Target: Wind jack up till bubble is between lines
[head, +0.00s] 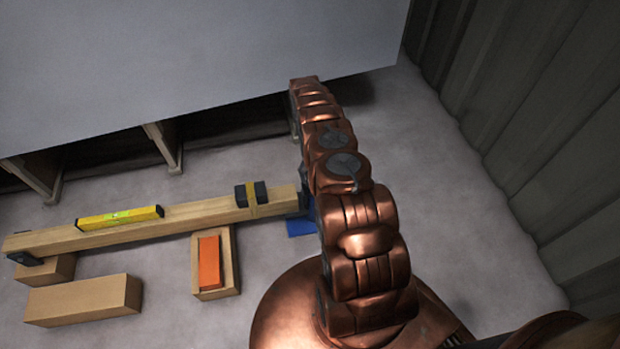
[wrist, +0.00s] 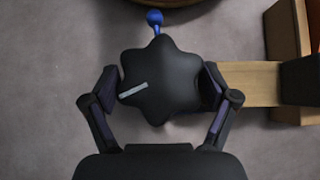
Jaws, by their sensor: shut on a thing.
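In the wrist view my gripper (wrist: 158,92) is shut on a black star-shaped knob (wrist: 160,70), one finger pad on each side. The knob has a pale pointer mark and a blue ball-ended lever (wrist: 154,20) beyond it. In the head view the blue jack (head: 301,228) shows only partly behind my copper arm, at the right end of a wooden beam (head: 165,224); my gripper is hidden there. A yellow spirit level (head: 120,217) lies on the beam. Its vial is greenish, but the bubble is too small to read.
A black clamp block with a yellow strap (head: 251,195) sits on the beam. An orange block (head: 209,262) lies in a wooden tray (head: 229,282). A wooden block (head: 85,300) lies at the front left. A corrugated wall (head: 540,120) stands at right.

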